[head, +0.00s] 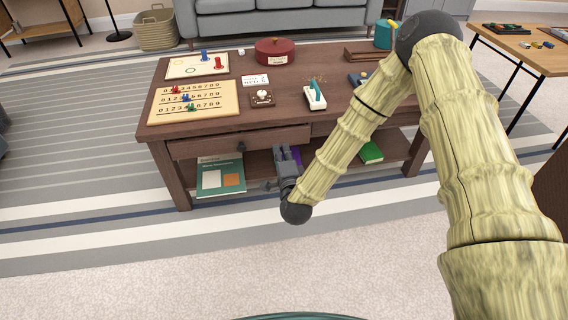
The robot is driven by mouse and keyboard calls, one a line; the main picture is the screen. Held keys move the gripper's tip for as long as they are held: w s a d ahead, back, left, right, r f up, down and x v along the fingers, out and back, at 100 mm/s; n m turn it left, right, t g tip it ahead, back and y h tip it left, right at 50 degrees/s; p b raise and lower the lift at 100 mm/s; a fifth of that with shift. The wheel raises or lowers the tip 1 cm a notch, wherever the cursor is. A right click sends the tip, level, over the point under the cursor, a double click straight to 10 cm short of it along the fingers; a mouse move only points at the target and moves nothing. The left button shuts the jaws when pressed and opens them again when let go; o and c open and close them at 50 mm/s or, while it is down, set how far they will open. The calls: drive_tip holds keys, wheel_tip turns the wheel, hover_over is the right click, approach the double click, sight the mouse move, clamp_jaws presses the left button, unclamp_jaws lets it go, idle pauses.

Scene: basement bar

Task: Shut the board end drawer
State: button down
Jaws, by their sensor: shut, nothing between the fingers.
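The wooden table's left drawer (205,145), under the game boards, has a dark round knob (241,147). Its front seems to stand slightly out from the table frame, but how far is hard to tell. My gripper (287,149) is shut and empty, in front of the table at the right part of this drawer front, right of the knob. Whether its fingertips touch the drawer cannot be told. A second drawer front (325,128) to the right is mostly hidden behind my arm.
The tabletop carries a number board (225,101), a red round box (275,50) and small items. A green-and-white book (220,178) and a green book (371,152) lie on the lower shelf. The striped rug (120,225) in front is clear.

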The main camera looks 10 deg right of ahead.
sight(277, 132)
drive_tip(key=w+b, duration=0.2)
drive_tip(key=w, duration=0.4)
drive_tip(key=shift+w, duration=0.25)
